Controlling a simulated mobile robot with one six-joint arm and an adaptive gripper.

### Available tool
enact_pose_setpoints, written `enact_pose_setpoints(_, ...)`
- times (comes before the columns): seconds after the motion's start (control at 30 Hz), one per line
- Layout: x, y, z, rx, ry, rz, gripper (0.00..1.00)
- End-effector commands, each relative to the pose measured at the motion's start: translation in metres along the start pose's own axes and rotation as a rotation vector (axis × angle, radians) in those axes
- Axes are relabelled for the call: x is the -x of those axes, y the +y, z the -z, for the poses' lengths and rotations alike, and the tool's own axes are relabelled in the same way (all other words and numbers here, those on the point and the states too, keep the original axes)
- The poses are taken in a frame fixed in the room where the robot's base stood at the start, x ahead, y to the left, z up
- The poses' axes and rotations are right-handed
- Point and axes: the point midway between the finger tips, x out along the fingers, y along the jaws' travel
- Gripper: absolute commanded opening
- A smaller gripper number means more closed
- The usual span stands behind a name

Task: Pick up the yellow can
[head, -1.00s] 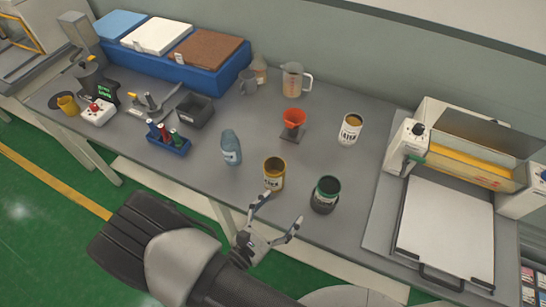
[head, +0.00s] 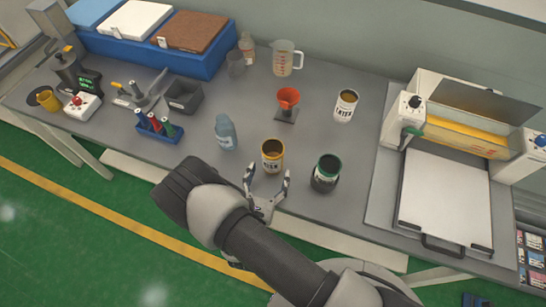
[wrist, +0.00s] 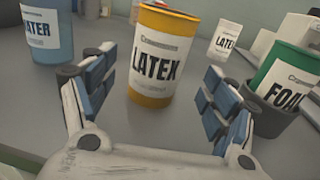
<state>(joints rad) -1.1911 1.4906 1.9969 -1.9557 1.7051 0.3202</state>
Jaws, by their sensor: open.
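The yellow can (head: 272,157) stands upright near the front edge of the grey table. In the wrist view the yellow can (wrist: 162,58) has a white label reading LATEX and stands just beyond and between my fingers. My gripper (head: 267,180) is open and empty at the table's front edge, with its two fingers spread toward the can. The wrist view shows the gripper (wrist: 157,100) with its blue-padded fingers on either side. I see no finger closed on the can.
A green can in a dark holder (head: 325,176) stands close on the right. A white can (head: 345,106) and a red funnel (head: 288,102) are farther back. A press machine (head: 447,200) occupies the right side.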

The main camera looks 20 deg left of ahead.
Motion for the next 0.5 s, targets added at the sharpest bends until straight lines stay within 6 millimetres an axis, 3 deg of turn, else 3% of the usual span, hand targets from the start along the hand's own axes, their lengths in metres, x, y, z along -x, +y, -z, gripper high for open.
enact_pose_setpoints(0.27,-0.023,0.000,-0.002,-0.002,-0.001,0.003,0.79)
enact_pose_setpoints(0.5,-0.058,0.000,-0.006,-0.002,-0.001,0.005,0.79)
